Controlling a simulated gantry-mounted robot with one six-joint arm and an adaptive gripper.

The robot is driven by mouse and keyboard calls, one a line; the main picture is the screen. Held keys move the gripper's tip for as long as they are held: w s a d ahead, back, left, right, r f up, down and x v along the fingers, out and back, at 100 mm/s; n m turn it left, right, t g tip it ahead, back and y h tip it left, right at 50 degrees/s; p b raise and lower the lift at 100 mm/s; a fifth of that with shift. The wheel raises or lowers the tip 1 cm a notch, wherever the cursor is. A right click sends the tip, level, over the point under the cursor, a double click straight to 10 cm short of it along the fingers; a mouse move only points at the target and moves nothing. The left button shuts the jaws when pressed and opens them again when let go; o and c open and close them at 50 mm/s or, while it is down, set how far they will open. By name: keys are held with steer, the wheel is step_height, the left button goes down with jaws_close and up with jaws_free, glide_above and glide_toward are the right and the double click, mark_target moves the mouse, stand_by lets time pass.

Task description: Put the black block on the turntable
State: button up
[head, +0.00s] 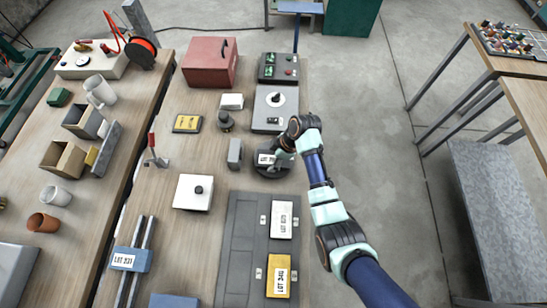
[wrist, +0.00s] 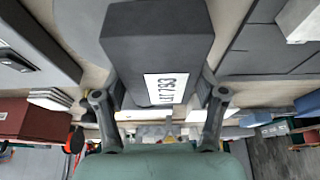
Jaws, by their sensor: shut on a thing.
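The black block (wrist: 155,45) with a white lot label is between my gripper's two fingers in the wrist view. My gripper (wrist: 160,98) is shut on it. In the head view the block's label (head: 266,158) shows at the end of my arm, just left of my gripper (head: 281,153). The turntable (head: 271,173), a dark round disc, lies right under the block there. My gripper and the block hide part of the disc. I cannot tell whether the block touches it.
A grey block (head: 235,153) stands close left of the turntable. A grey box with a dial (head: 275,104) stands behind it. In front, a dark tray (head: 242,238) holds a white block (head: 282,219) and a yellow block (head: 279,276). Floor lies right of the bench.

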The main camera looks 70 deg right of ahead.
steer(key=shift+f, duration=1)
steer(key=shift+f, duration=0.2)
steer(key=o, duration=1.6)
steer(key=shift+o, duration=0.2)
steer(key=shift+r, duration=0.5)
steer(key=p+v, duration=0.1)
steer(key=v, duration=1)
steer(key=shift+s+r, duration=0.15)
steer(key=shift+s, duration=0.1)
